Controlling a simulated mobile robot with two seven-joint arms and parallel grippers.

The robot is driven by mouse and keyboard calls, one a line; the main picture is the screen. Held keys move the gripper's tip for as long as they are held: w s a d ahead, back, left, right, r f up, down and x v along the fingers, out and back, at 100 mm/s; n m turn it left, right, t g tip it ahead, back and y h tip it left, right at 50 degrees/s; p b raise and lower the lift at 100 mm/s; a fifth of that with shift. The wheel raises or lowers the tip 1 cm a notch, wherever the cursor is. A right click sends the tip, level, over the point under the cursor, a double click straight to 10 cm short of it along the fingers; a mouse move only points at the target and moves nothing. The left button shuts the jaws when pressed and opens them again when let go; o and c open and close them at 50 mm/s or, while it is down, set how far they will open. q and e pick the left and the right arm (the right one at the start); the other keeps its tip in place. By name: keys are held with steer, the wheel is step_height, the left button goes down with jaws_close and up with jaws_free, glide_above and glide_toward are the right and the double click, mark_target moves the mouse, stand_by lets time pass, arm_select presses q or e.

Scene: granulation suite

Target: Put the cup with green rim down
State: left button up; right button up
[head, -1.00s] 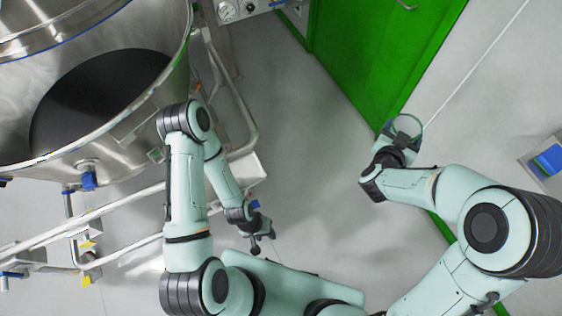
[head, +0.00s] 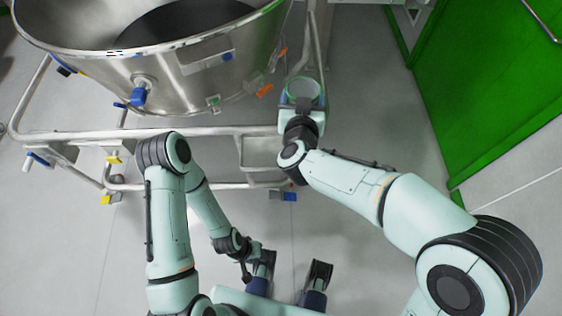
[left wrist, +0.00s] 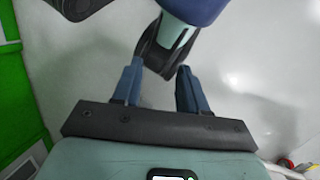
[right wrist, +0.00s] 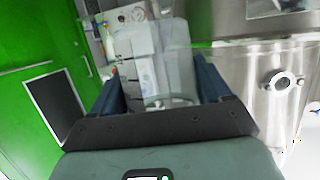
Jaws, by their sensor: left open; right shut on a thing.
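The clear cup with green rim (head: 303,86) is held by my right gripper (head: 300,104), close to the right side of the steel vessel. Its rim faces up towards the head camera. The right wrist view shows the see-through cup (right wrist: 169,72) between the two fingers, its base low near the palm. I see no surface touching its underside. My left gripper (left wrist: 158,72) is open and empty, with its fingers apart over the grey floor.
The large steel vessel (head: 190,82) fills the upper left of the head view, with its pipe frame (head: 200,131) below it. A green door (head: 480,90) stands at the right. Grey floor (head: 375,100) lies open between the vessel and the door.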

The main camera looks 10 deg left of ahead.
steer(key=s+a+n+y+b, duration=0.1)
steer(key=s+a+b, duration=0.1)
steer(key=a, duration=0.3)
arm_select(q)
steer(key=w+a+f+t+y+b, duration=0.25)
steer(key=w+a+f+b, duration=0.35)
steer(key=w+f, duration=0.45)
arm_select(e)
steer(key=f+b, duration=0.1)
steer(key=f, duration=0.5)
steer(key=f+b, duration=0.1)
steer(key=f, duration=0.6)
steer(key=f+b, duration=0.1)
steer(key=f, duration=0.5)
steer(key=shift+w+a+f, duration=0.1)
steer(key=shift+w+f, duration=0.1)
steer(key=shift+w, duration=0.05)
arm_select(q)
steer(key=s+f+n+g, duration=0.1)
steer(key=s+f, duration=0.4)
steer(key=shift+s+f+h, duration=0.15)
steer(key=shift+s+h, duration=0.25)
steer(key=shift+h, duration=0.05)
arm_select(e)
steer(key=shift+f, duration=0.1)
